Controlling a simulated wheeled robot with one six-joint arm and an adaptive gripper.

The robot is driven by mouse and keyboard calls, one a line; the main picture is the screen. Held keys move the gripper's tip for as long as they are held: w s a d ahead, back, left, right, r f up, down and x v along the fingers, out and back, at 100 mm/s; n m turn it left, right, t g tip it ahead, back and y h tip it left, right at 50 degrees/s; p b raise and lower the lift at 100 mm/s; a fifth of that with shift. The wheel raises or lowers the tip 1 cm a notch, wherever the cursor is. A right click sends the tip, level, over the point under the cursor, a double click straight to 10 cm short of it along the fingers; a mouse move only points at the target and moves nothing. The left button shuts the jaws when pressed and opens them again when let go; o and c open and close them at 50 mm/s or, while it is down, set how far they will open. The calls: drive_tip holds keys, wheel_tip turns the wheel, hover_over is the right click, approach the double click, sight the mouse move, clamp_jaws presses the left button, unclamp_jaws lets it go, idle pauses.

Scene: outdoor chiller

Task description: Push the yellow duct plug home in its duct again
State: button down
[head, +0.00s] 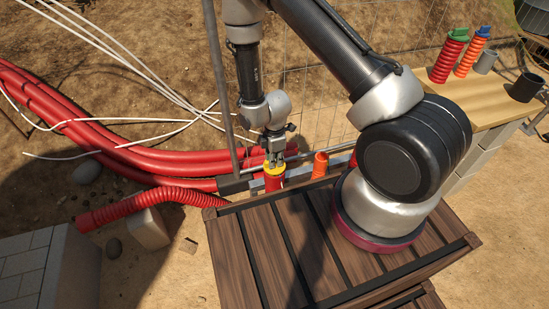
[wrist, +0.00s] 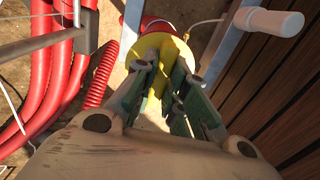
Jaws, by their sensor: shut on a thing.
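The yellow duct plug (head: 275,170) is at the mouth of a red upright duct (head: 274,181), just beyond the wooden deck's far edge. In the wrist view the plug (wrist: 165,55) shows as a yellow disc with a raised rib, and part of the red duct (wrist: 158,24) shows beyond it. My gripper (head: 274,158) points down from above and is shut on the plug's rib; its green-padded fingers (wrist: 166,88) lie on either side of the rib. How deep the plug sits in the duct is hidden by its flange and my fingers.
An orange duct (head: 320,164) stands close to the right of the red one. Large red pipes (head: 130,160) lie at left. Capped ducts (head: 449,58) stand on a ledge at right.

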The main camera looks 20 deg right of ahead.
drive_tip(key=shift+f, duration=0.45)
drive_tip(key=shift+f, duration=0.45)
drive_tip(key=c, duration=0.9)
unclamp_jaws()
drive_tip(key=shift+r, duration=0.1)
drive_tip(key=shift+r, duration=3.45)
